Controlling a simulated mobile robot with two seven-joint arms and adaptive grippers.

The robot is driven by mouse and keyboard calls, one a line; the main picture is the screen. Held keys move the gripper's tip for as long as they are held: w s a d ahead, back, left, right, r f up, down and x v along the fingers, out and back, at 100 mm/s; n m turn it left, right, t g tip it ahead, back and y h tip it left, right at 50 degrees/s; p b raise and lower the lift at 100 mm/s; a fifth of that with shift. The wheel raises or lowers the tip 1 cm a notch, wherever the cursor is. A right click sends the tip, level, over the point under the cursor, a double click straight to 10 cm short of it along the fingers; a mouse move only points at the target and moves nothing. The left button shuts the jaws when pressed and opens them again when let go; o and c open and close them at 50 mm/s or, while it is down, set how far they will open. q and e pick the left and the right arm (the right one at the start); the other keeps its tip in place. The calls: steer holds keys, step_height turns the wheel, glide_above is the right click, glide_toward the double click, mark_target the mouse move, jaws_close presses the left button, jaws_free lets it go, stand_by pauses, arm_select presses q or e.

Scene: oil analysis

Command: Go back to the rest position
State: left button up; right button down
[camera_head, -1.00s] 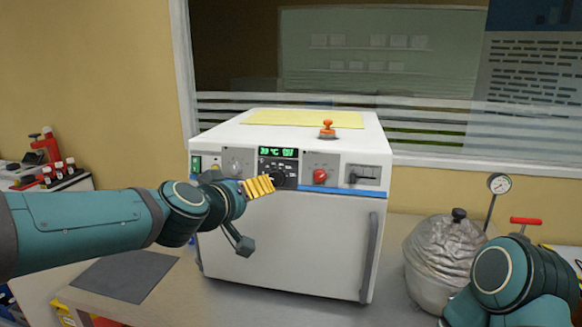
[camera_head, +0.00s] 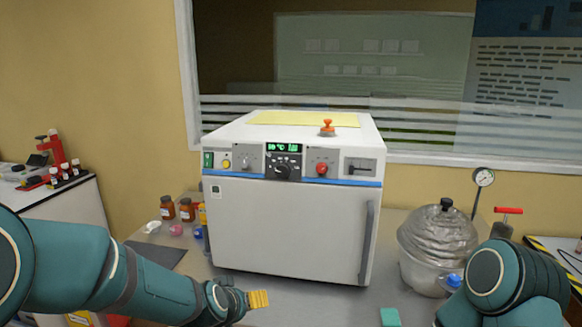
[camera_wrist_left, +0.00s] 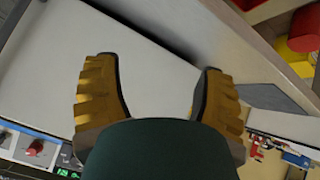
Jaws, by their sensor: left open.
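My left gripper (camera_head: 258,299) is low in front of the white oven (camera_head: 285,230), near the front of the table, seen nearly side-on. In the left wrist view its two yellow ribbed fingers (camera_wrist_left: 157,85) are spread apart with nothing between them. The oven's white front lies behind them there, and its control panel (camera_wrist_left: 32,145) shows at the lower left. My right arm is at the lower right of the head view, beside the pressure pot (camera_head: 435,245); its gripper is out of sight.
The oven door is shut, with a vertical handle (camera_head: 368,243) at right. Brown bottles (camera_head: 186,209) and a dark mat (camera_head: 155,254) are left of the oven. A gauge (camera_head: 484,177) stands by the pot. The table (camera_head: 300,300) before the oven is mostly bare.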

arm_select(q)
steer(key=s+d+f+g+h, duration=0.1)
steer(key=s+f+g, duration=0.6)
steer(key=s+f, duration=1.4)
step_height(320, 180, down, 4)
steer(key=shift+h, duration=0.3)
